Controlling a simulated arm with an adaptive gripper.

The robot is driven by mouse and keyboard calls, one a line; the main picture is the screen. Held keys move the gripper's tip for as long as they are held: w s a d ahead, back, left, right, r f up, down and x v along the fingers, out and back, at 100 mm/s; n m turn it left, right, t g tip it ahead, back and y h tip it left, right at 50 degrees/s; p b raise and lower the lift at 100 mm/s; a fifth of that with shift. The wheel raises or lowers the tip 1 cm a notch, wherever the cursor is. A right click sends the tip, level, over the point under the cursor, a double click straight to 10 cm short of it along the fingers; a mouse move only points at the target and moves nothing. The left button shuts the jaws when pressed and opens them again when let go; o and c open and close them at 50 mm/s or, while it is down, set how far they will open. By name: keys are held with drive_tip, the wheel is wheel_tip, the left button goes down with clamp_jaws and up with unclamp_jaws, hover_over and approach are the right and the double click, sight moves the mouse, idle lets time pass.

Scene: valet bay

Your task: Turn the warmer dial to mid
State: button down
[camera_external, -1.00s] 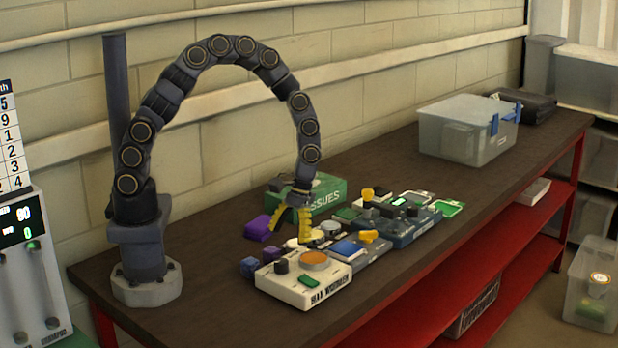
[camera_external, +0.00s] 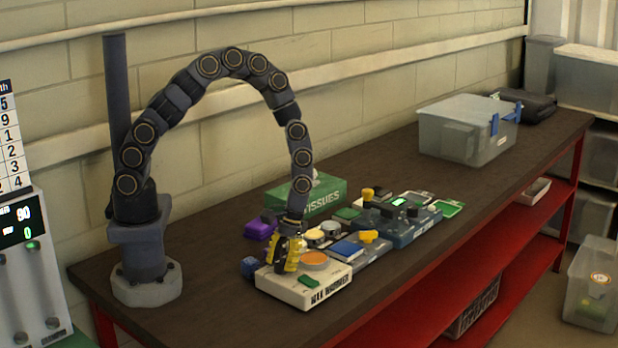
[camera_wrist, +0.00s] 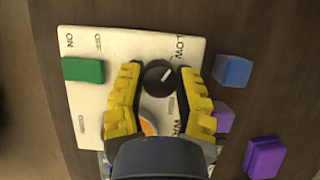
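The warmer (camera_external: 318,289) is a cream box with an orange disc (camera_external: 314,259) and a green switch (camera_external: 309,281). In the wrist view the warmer (camera_wrist: 110,45) fills the middle. Its black round dial (camera_wrist: 159,77) has a white pointer line aimed up and right, towards the printed word LOW. My gripper (camera_wrist: 160,73) is open, with a yellow ribbed finger on each side of the dial and small gaps beside it. In the external view my gripper (camera_external: 287,262) is down at the warmer's back left corner and mostly hides the dial. In the wrist view my gripper partly hides the orange disc.
Beside the warmer are a blue block (camera_wrist: 232,71) and a purple block (camera_wrist: 264,158). A grey unit with a blue pad (camera_external: 347,250) and yellow knob stands close on the right. A green tissue box (camera_external: 320,196) is behind. The table's front left is clear.

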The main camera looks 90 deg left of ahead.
drive_tip(key=shift+m, duration=0.4)
drive_tip(key=m+y, duration=0.1)
drive_tip(key=m, duration=0.1)
drive_tip(key=m+g, duration=0.1)
drive_tip(key=m, duration=0.1)
drive_tip(key=shift+s+m+y, duration=0.1)
drive_tip(key=shift+m+y, duration=0.3)
drive_tip(key=m+y, duration=0.2)
drive_tip(key=m, duration=0.4)
drive_tip(key=shift+y, duration=0.3)
drive_tip(key=c, duration=0.6)
unclamp_jaws()
drive_tip(key=shift+c, duration=0.2)
